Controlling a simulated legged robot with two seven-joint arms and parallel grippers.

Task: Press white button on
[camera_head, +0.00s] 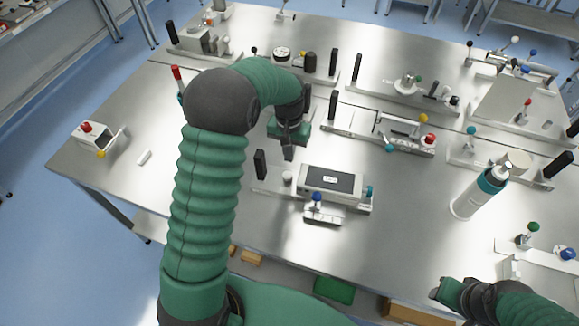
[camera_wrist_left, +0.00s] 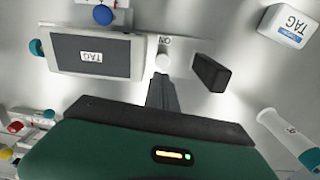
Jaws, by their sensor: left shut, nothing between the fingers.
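The white button (camera_head: 287,176) is a small round knob on a metal base, left of a box with a dark TAG screen (camera_head: 331,180). In the left wrist view the white button (camera_wrist_left: 163,61) stands by an ON label (camera_wrist_left: 166,41). My left gripper (camera_head: 289,153) is shut and empty, on the far side of the button. In the left wrist view its fingertips (camera_wrist_left: 162,80) are close to the button; I cannot tell whether they touch it. My right gripper (camera_head: 444,290) is at the lower right, away from the button; its jaw opening is unclear.
A black upright block (camera_head: 260,164) stands just left of the button. A blue knob (camera_head: 317,197) is in front of the screen box. A spray bottle (camera_head: 481,192) stands to the right. Other devices with coloured knobs line the back of the metal table (camera_head: 400,230).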

